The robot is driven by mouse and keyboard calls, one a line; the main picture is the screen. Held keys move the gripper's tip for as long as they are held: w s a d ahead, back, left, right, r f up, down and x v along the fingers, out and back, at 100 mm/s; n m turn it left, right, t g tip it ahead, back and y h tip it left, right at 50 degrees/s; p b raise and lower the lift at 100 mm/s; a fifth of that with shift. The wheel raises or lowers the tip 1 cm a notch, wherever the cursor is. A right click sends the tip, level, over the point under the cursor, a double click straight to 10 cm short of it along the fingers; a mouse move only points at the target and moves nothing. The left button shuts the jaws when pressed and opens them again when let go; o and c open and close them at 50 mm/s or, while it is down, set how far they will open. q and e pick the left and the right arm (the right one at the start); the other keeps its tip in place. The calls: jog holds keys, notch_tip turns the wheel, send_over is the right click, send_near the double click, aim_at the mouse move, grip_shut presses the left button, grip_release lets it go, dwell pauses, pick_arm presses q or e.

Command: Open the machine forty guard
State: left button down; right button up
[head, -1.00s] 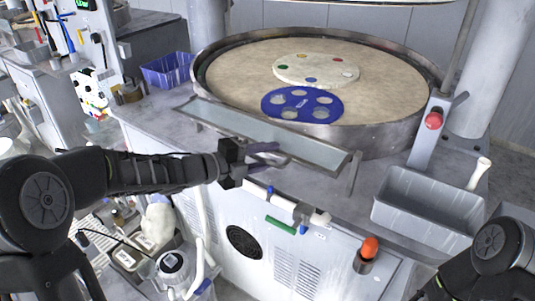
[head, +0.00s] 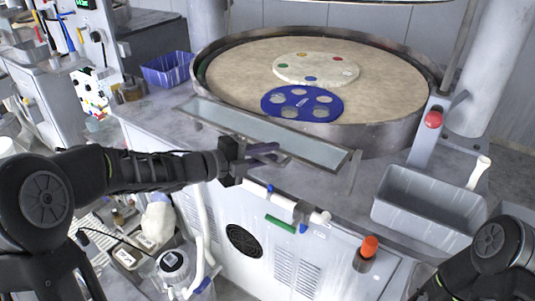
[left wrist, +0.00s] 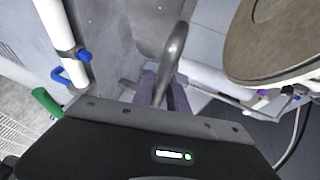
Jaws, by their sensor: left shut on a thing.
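The guard (head: 225,119) is a clear panel in a grey metal frame, tilted along the front edge of the round polishing machine. Its grey curved handle shows in the left wrist view (left wrist: 176,48). My left gripper (head: 272,152) is at the front of the guard, its purple-grey fingers shut on the handle. The fingers also show in the left wrist view (left wrist: 163,95), with the handle between them. No machine number is legible. My right arm shows at the lower right, but its gripper is out of view.
Behind the guard is the large platen (head: 390,80) with a blue holed disc (head: 302,103) on it. A grey bin (head: 425,205) and red button (head: 433,119) are at the right. A blue basket (head: 167,72) is at the left. White pipework (head: 284,203) lies below the gripper.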

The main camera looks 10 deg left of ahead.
pick_arm(q)
jog(key=shift+s+f, duration=0.15)
jog(key=shift+f, duration=0.45)
jog(key=shift+w+r+p, duration=0.2)
jog(key=shift+r+p, duration=0.2)
jog(key=shift+r, duration=1.25)
jog(key=shift+w+r, duration=0.15)
jog(key=shift+r, duration=0.45)
jog(key=c, duration=1.5)
grip_release()
jog(key=shift+o, duration=0.2)
jog(key=v, duration=0.7)
jog(key=shift+s+a+b, duration=0.25)
jog(key=shift+s+b, duration=0.05)
jog(key=shift+b, duration=0.1)
